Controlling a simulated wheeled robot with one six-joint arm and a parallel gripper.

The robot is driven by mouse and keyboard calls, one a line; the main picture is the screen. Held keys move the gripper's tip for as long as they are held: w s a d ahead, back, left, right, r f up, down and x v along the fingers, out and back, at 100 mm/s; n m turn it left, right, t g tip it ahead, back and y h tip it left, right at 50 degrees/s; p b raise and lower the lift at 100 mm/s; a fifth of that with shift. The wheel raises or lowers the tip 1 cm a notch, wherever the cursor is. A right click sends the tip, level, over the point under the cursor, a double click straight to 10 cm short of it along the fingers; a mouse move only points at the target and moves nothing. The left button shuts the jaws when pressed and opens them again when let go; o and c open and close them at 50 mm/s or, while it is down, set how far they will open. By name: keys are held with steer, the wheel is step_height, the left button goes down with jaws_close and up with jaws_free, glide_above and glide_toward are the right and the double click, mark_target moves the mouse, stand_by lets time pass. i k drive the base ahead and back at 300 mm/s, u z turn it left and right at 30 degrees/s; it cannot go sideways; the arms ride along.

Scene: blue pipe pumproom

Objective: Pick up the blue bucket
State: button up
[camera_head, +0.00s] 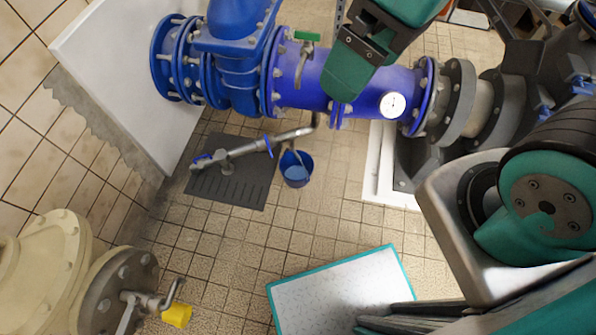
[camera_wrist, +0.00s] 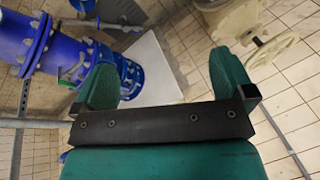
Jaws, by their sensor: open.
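The blue bucket (camera_head: 296,174) stands upright on the tiled floor in the head view, under the blue pipe, with what looks like blue liquid inside. A grey metal spout (camera_head: 290,135) reaches over towards its rim. My gripper (camera_wrist: 165,82) shows two teal fingers wide apart with nothing between them in the wrist view. In the head view, part of my gripper (camera_head: 350,62) is above and in front of the blue pipe, up and right of the bucket and well apart from it. I cannot make out the bucket in the wrist view.
The large blue pipe (camera_head: 345,88) with valves crosses above the bucket. A dark mat (camera_head: 215,188) lies left of it. A white panel (camera_head: 130,75) stands at the upper left. A cream flanged pipe (camera_head: 45,265) and yellow piece (camera_head: 177,315) are at lower left.

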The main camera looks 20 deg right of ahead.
mark_target(296, 168)
steer(key=z, duration=0.65)
steer(key=i, duration=0.7)
steer(key=u, duration=1.4)
